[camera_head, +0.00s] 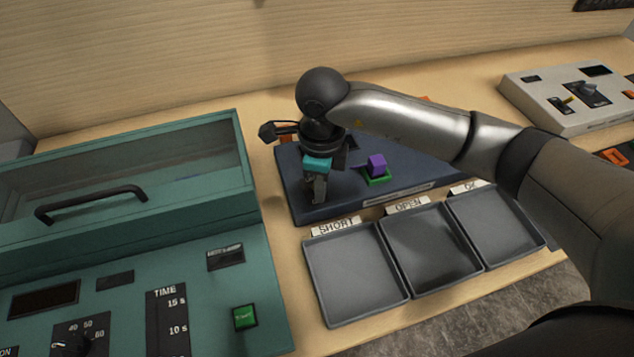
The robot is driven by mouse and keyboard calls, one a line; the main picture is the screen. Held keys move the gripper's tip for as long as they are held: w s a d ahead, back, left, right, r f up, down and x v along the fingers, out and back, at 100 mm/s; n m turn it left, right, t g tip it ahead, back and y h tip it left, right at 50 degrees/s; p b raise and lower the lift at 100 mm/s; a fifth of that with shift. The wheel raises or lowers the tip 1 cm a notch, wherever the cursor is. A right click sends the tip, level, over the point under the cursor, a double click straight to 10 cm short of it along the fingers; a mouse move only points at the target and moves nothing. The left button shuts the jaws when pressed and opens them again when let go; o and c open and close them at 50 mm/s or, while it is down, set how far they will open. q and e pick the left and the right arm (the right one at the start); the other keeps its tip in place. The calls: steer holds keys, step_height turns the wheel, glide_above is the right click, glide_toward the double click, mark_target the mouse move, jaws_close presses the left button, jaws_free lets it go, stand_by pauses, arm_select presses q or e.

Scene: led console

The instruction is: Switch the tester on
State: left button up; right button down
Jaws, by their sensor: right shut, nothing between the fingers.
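A dark blue panel (298,207), seemingly the tester, lies on the wooden bench behind a row of trays. A purple block (376,165) sits on a green base (377,179) on it. My right gripper (318,198) is shut and empty, pointing down over the left part of the panel. The gripper and its arm hide much of the panel's left and back, so I cannot see a switch there or tell whether the fingertips touch anything. My left gripper is out of view.
Three grey trays labelled SHORT (355,275), OPEN (432,248) and OK (495,225) stand in front of the panel. A teal machine (235,277) with a lid, handle and green button (244,317) fills the left. A pale console (540,108) with a knob and yellow lever stands back right.

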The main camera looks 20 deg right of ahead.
steer(key=shift+w+b, duration=0.3)
steer(key=shift+w, duration=0.05)
steer(key=shift+w+b, duration=0.5)
steer(key=shift+w, duration=0.25)
steer(key=shift+r, duration=0.1)
step_height(320, 180, up, 7)
steer(key=p, duration=0.5)
steer(key=shift+s, duration=0.45)
